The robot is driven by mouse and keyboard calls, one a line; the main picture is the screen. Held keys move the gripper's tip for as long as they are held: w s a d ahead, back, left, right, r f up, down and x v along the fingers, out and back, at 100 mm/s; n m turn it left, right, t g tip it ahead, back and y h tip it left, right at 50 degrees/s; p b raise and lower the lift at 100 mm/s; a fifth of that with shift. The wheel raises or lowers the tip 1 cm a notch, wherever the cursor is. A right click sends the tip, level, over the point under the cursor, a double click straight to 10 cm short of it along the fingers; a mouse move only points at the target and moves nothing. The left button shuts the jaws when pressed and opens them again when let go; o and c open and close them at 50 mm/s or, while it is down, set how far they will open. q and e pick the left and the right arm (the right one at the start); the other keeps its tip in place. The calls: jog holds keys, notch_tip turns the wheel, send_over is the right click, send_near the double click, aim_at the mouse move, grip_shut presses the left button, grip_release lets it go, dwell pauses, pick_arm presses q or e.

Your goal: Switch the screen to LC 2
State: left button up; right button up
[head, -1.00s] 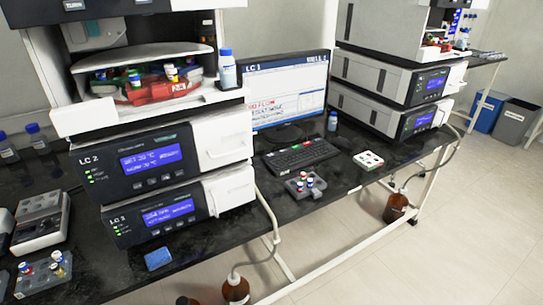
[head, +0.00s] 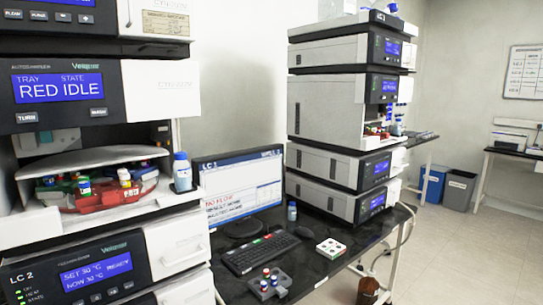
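The monitor (head: 236,190) stands on the black bench between two instrument stacks. Its screen is headed LC 1 and shows red text reading NO FLOW, with smaller lines I cannot read surely. A black keyboard (head: 261,252) with a red and a green key lies in front of it. A dark mouse (head: 305,233) lies right of the keyboard. The left stack carries the label LC 2 on a lower module (head: 75,275), whose display reads SET 30 °C. Neither of my grippers is in view.
An autosampler display (head: 58,88) reads RED IDLE, above an open bay with a red vial tray (head: 110,196). Bins (head: 459,190) stand on the open floor at the right.

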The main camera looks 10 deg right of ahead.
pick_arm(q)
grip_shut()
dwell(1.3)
